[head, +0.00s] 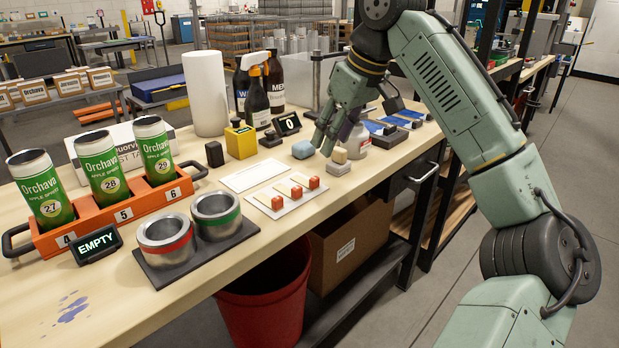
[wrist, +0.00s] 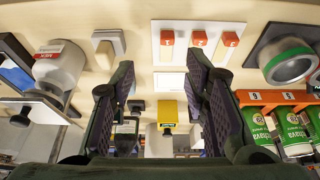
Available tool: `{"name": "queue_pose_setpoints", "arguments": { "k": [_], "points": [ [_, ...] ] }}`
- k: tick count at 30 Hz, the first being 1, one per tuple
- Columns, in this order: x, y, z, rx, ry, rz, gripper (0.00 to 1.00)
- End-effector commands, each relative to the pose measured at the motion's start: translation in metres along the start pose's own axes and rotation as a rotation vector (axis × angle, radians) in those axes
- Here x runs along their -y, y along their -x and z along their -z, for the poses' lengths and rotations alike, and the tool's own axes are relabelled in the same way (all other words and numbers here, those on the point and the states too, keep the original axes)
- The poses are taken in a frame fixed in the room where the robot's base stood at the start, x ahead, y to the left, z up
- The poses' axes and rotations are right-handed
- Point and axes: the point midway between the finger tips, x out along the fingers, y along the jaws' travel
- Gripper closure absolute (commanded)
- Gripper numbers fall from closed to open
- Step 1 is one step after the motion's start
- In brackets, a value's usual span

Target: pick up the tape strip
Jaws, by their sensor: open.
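Three pale tape strips with orange-red end blocks lie on a white card (head: 268,208) near the table's front edge. The blocks (head: 296,192) sit in a row. In the wrist view the card (wrist: 198,59) is at the top, with the blocks (wrist: 199,38) along its upper part. My gripper (head: 329,142) is above the table, behind and to the right of the card in the head view. Its two dark padded fingers (wrist: 160,78) are spread with nothing between them.
A blank white card (head: 254,176) lies behind the strips. Metal rings (head: 216,215), an orange can rack (head: 122,211) and a yellow box (head: 240,141) stand left.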

Motion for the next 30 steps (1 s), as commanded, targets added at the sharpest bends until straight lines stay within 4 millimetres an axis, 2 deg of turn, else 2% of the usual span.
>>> {"name": "queue_pose_setpoints", "arguments": {
  "k": [6,14,21,24,30],
  "points": [
    [0.001,-0.035,-0.001,0.002,0.001,0.002,0.58],
    [0.003,-0.057,0.000,0.000,0.003,0.001,0.58],
    [0.009,-0.091,-0.002,0.000,0.002,0.001,0.58],
    [0.009,-0.100,-0.002,-0.001,0.002,0.001,0.58],
    [0.009,-0.102,-0.002,-0.003,0.002,0.001,0.58]
  ]
}}
